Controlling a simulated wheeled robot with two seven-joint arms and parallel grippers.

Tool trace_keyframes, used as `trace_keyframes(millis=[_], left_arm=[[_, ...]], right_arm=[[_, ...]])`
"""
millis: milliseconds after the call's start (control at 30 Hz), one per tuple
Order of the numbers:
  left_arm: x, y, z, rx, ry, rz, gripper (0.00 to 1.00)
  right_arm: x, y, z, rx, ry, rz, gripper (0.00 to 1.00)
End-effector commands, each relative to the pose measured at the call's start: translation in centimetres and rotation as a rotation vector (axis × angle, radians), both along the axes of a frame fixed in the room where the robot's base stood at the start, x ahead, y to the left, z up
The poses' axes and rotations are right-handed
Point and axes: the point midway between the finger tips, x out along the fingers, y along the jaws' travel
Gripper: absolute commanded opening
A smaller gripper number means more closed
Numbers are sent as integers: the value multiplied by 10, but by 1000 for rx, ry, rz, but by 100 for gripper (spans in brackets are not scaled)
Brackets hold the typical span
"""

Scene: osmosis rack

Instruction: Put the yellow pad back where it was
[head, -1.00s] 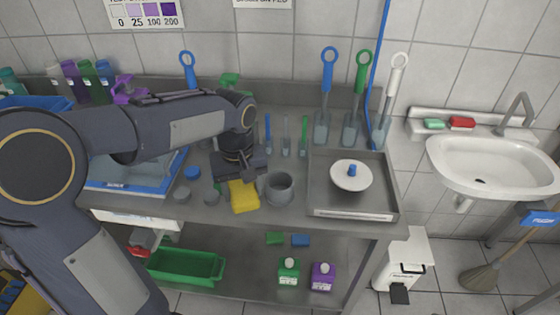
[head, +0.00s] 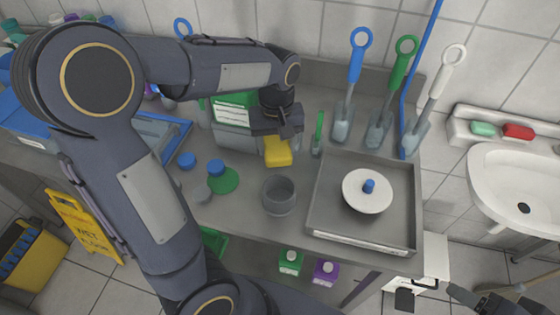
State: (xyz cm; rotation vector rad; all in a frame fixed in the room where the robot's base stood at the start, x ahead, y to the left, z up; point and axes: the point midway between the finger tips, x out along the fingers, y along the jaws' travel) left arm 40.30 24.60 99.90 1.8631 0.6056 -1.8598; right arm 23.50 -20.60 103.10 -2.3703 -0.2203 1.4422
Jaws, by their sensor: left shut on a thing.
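The yellow pad (head: 278,152) hangs under my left gripper (head: 277,133), which is shut on its upper part. The pad is over the steel counter (head: 330,93), behind the grey cup (head: 279,195) and left of the small green-handled tool (head: 318,133). I cannot tell whether its lower edge touches the counter. My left arm hides part of the counter's back left. My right gripper (head: 490,301) shows only in part at the bottom right corner, far from the pad; its jaws are unclear.
A steel tray (head: 325,222) with a white blue-knobbed disc (head: 367,192) stands right of the cup. Several upright scoops line the back right. A green-labelled container (head: 233,109) stands left of the pad. Blue-capped pots and a green disc (head: 226,181) lie front left.

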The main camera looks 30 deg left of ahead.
Motion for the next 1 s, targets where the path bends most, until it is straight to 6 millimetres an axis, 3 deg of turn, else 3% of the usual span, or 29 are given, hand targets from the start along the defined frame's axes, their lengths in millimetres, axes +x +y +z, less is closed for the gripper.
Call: trace_keyframes(millis=[100,500,933,967,1000], left_arm=[[-1,0,-23,1,4,0,37],[0,0,-70,0,3,-1,37],[0,0,-77,1,-1,0,37],[0,0,-76,0,-1,0,60],[0,0,-76,1,-1,0,65]], right_arm=[[0,0,-1,0,0,0,65],[0,0,-2,0,0,0,65],[0,0,-6,0,0,0,65],[0,0,-4,0,0,0,65],[0,0,-4,0,0,0,65]])
